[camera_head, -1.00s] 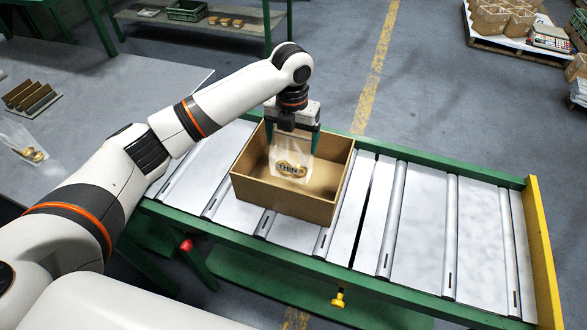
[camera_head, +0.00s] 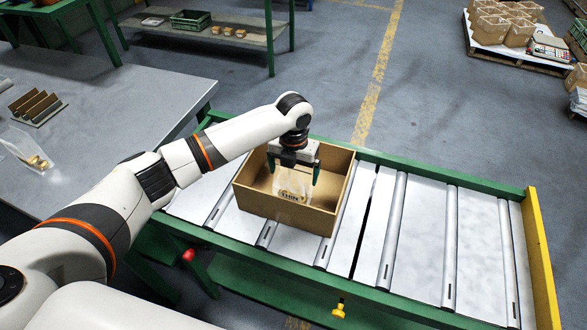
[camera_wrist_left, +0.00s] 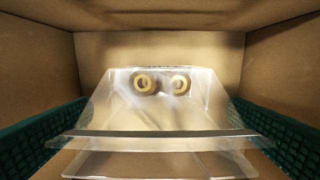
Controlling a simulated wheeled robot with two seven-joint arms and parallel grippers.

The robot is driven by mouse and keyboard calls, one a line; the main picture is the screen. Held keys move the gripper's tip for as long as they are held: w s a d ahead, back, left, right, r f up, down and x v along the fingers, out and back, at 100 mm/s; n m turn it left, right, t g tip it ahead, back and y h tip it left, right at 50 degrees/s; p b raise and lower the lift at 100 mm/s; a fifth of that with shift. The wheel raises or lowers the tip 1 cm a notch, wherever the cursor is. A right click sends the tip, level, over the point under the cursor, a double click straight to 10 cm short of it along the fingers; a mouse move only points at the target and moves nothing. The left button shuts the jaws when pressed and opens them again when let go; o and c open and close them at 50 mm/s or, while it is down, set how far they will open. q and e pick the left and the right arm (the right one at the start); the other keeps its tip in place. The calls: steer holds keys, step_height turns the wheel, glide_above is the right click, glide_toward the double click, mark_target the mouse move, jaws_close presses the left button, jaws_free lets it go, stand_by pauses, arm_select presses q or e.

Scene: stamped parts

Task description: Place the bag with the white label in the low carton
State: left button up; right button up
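The clear bag (camera_head: 292,186) with dark lettering on its face is inside the low carton (camera_head: 286,212), towards its middle. In the left wrist view the bag (camera_wrist_left: 160,112) holds brass-coloured rings, and its top edge faces the camera. My left gripper (camera_head: 293,176) reaches down into the carton above the bag. Its green fingers are spread wide on either side, and in the wrist view they stand at the left and right edges with the bag between them, not visibly clamped. The bag's base contact is unclear. My right gripper is not in view.
The carton stands on a roller conveyor (camera_head: 420,235) with green rails and a yellow end plate (camera_head: 540,255). The rollers to its right are clear. A grey table (camera_head: 110,95) at left holds another clear bag (camera_head: 25,150) and a brown slotted rack (camera_head: 36,102).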

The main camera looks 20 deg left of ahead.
arm_select(q)
steer(key=shift+r, duration=0.1)
step_height(320, 180, up, 12)
steer(key=b, duration=0.1)
steer(key=shift+b, duration=0.3)
steer(key=shift+s, duration=0.1)
stand_by(0.5)
